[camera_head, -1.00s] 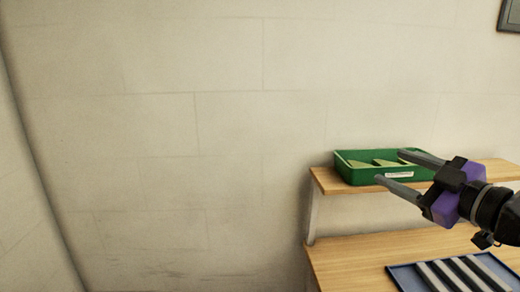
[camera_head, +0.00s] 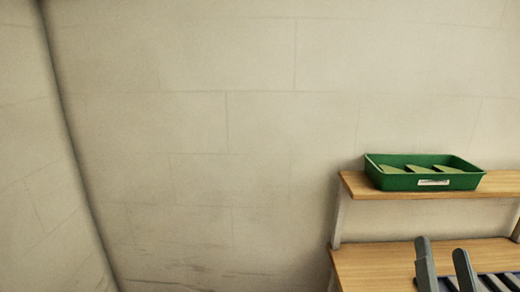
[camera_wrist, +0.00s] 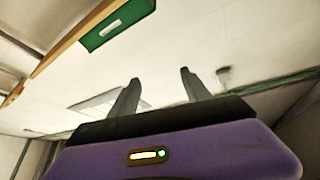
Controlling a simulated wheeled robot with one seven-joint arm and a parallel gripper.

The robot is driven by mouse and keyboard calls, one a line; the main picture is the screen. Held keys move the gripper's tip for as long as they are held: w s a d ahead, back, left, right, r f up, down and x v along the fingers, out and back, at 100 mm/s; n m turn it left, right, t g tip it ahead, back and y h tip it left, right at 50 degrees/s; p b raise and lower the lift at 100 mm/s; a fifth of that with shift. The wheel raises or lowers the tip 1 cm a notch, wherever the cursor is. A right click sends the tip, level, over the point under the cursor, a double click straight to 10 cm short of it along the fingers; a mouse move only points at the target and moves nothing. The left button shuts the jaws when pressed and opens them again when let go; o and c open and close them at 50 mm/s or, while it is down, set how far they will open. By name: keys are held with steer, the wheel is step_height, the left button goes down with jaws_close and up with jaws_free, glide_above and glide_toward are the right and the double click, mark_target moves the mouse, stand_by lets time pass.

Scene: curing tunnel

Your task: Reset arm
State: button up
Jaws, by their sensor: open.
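My gripper (camera_head: 443,268) shows in the head view only as two grey fingers rising from the bottom edge at the right, in front of the lower wooden surface. The fingers stand apart with nothing between them. The wrist view also shows my gripper (camera_wrist: 158,90), open and empty, with the ceiling beyond it. The rest of my arm is out of the head view.
A green tray (camera_head: 436,183) with several wedge-shaped pieces sits on the upper wooden shelf (camera_head: 360,191). Below is a wooden worktop (camera_head: 365,268) with a blue tray of grey bars, partly hidden by my fingers. Bare wall fills the left and middle.

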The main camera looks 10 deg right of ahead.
steer(key=s+a+f+n+g+y, duration=0.2)
steer(key=s+a+f+n+y, duration=0.3)
steer(key=s+a+f, duration=0.3)
steer(key=s+a+f+n+g+y, duration=0.3)
steer(key=s+a+f+y, duration=0.3)
steer(key=s+f, duration=0.7)
steer(key=s+a+n, duration=0.1)
steer(key=s, duration=0.1)
steer(key=shift+s+a+f+n, duration=0.3)
steer(key=shift+a+f+n, duration=0.05)
steer(key=shift+f+n, duration=0.05)
